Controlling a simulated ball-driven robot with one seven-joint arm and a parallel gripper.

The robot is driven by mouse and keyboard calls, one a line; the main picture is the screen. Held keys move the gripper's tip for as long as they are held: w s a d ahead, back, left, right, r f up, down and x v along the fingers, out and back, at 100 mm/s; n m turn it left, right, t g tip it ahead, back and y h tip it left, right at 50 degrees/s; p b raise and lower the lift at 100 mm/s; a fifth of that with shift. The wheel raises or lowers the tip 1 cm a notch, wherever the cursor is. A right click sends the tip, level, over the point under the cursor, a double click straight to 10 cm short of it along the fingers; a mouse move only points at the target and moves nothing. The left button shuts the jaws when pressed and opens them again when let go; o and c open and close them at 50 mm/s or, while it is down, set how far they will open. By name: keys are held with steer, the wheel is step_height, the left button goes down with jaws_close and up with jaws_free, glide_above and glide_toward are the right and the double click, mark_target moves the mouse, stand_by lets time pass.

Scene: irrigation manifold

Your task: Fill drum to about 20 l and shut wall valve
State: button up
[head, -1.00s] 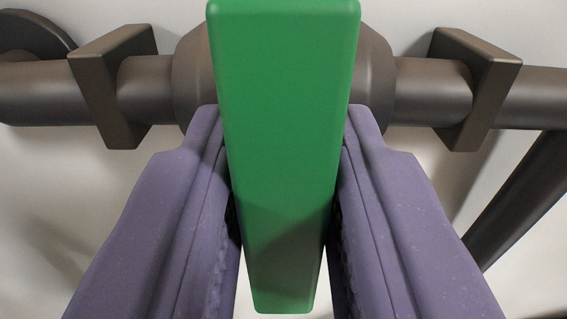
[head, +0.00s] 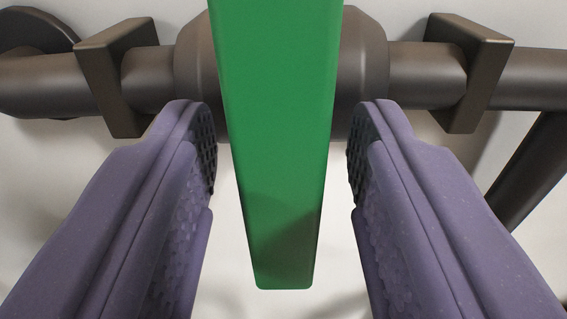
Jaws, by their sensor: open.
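The green lever handle (head: 277,150) of the wall valve stands in the middle of the head view, its long side running down the picture. Its upper end is cut off by the top edge. Behind it is the rounded brown valve body (head: 361,75). My gripper (head: 282,118) is open, with one purple finger on each side of the handle. A gap shows between each finger and the handle, and the fingertips overlap the lower part of the valve body in the picture. The drum is not in view.
A brown pipe (head: 425,78) runs across the picture through square brackets (head: 112,78) on both sides. A round flange (head: 38,32) is at the upper left. Another pipe (head: 533,170) slants down at the right. A pale wall (head: 45,200) lies behind.

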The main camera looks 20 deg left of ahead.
steer(key=v, duration=0.7)
steer(key=shift+p, duration=0.35)
steer(key=shift+r, duration=0.1)
stand_by(0.7)
